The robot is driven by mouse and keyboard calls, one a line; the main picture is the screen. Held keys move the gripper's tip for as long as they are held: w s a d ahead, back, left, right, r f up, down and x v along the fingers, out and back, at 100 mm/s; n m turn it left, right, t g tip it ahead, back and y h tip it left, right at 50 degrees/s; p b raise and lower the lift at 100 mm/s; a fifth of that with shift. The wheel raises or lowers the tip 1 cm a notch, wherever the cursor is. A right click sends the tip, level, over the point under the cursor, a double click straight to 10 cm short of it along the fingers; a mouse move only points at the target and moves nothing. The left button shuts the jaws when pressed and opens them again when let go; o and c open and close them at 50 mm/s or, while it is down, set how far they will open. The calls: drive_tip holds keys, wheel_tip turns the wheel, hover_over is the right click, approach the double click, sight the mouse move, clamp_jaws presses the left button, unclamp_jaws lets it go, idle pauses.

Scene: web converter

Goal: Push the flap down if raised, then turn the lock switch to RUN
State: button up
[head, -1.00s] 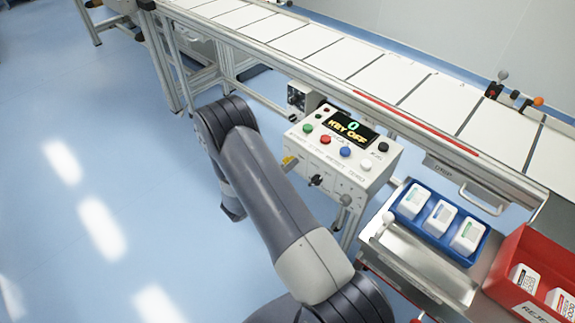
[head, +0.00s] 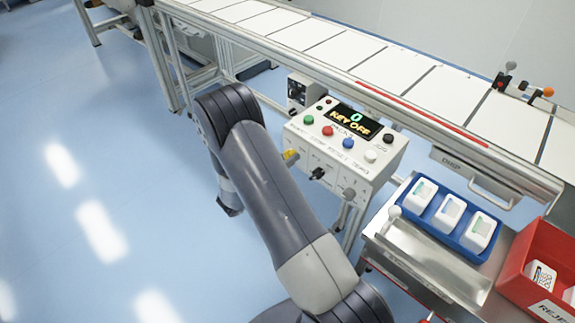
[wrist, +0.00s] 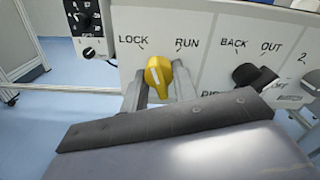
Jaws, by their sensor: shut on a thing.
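The yellow lock switch (wrist: 158,76) sits on the front of the white control box, below the printed words LOCK and RUN. Its dark mark leans up and to the left, towards LOCK. My gripper (wrist: 159,88) has one grey finger on each side of the switch and is shut on it. The switch also shows in the head view (head: 291,155), beside my arm, where my fingers are hidden. The display (head: 356,121) on the box reads 0 and KEY OFF. I cannot make out for certain which part is the flap.
A black switch (wrist: 247,76) marked BACK and OUT is close right of my gripper, with a grey knob (head: 349,194) further right. Coloured buttons cover the box top. The conveyor (head: 432,87) runs behind; a blue tray (head: 436,232) and red bin (head: 507,280) stand right.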

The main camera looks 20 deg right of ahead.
drive_tip(key=m+b, duration=0.7)
drive_tip(key=b, duration=0.1)
drive_tip(key=shift+w+f, duration=0.15)
drive_tip(key=shift+f, duration=0.15)
drive_tip(key=m+b, duration=0.4)
drive_tip(key=b, duration=0.1)
drive_tip(key=shift+a+r, duration=0.1)
drive_tip(key=shift+r+m+b, duration=0.15)
drive_tip(key=shift+m+b, duration=0.8)
drive_tip(key=shift+m, duration=0.05)
drive_tip(key=shift+r, duration=0.1)
drive_tip(key=o, duration=1)
drive_tip(key=shift+c, duration=0.2)
drive_tip(key=p+v, duration=0.1)
drive_tip(key=v, duration=0.9)
drive_tip(key=shift+a, duration=0.35)
